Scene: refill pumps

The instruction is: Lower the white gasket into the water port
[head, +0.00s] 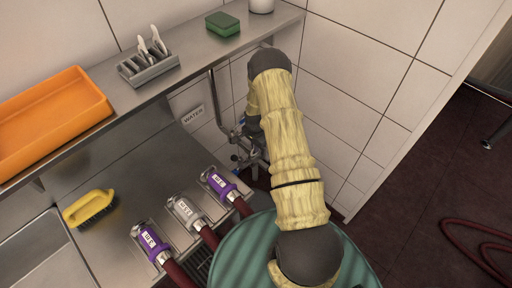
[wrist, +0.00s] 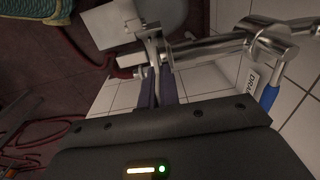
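In the wrist view, the dark body of my gripper fills the bottom. Two narrow dark purplish strips, seemingly its fingers (wrist: 157,90), reach up from it close together, beside metal pipe fittings (wrist: 210,48). I cannot make out the white gasket in either view, nor whether anything is between the fingers. A pale block (wrist: 112,24) shows above the fingers; I cannot tell what it is. In the head view, my arm covers my gripper at the piping. The WATER sign (head: 193,115) is on the wall left of the pipe (head: 218,103). The port opening is not clearly seen.
Blue valve handles (head: 237,132) sit on the piping; one blue handle (wrist: 268,97) is close right of my gripper. A yellow brush (head: 92,207) and orange tray (head: 50,120) are left. Tiled wall stands close right.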

